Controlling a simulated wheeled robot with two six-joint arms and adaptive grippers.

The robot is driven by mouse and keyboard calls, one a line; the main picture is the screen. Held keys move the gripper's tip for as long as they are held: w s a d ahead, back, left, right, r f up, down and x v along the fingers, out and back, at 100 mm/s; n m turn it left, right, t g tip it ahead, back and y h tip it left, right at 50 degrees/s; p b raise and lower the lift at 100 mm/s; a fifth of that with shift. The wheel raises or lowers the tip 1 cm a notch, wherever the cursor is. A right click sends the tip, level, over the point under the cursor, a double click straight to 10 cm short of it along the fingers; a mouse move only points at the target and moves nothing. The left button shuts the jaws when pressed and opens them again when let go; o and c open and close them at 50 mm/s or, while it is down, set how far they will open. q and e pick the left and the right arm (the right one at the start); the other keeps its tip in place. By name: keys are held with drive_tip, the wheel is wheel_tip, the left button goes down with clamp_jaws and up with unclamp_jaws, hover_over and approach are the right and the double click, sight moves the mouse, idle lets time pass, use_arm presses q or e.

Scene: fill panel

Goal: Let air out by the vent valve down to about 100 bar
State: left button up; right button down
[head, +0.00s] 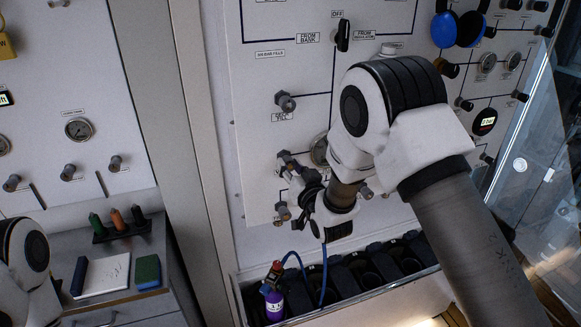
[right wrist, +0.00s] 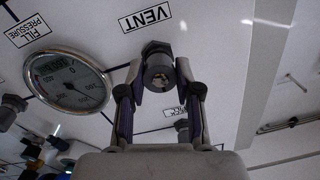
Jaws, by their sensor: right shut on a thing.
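The vent valve (right wrist: 158,72) is a dark knob with a round grey end, under the VENT label (right wrist: 146,17) on the white panel. My right gripper (right wrist: 160,76) is shut on it, one finger on each side. In the head view my right gripper (head: 296,186) is at the lower panel, and its fingers and wrist largely hide the knob. The round fill pressure gauge (right wrist: 68,80) is left of the valve in the right wrist view; its needle is too small to read surely. In the head view the gauge (head: 319,150) is partly covered by my arm. My left gripper is out of view.
A purple cylinder (head: 274,304) with a blue hose (head: 322,275) stands in a rack of dark slots (head: 381,267) below. Other knobs (head: 285,103) stick out of the panel nearby. A grey bench (head: 128,262) with small items stands at left.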

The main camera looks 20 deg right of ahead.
drive_tip(key=n+b, duration=0.1)
drive_tip(key=b, duration=0.1)
drive_tip(key=shift+f+n+b, duration=0.2)
drive_tip(key=shift+n+b, duration=0.1)
drive_tip(key=shift+n, duration=0.1)
drive_tip(key=shift+n+b, duration=1.2)
drive_tip(key=shift+b, duration=0.05)
drive_tip(key=shift+n+b, duration=1)
drive_tip(key=shift+n, duration=0.1)
drive_tip(key=shift+r+n+b, duration=0.15)
drive_tip(key=shift+n+b, duration=0.6)
drive_tip(key=shift+n, duration=0.25)
drive_tip(key=c, duration=0.8)
unclamp_jaws()
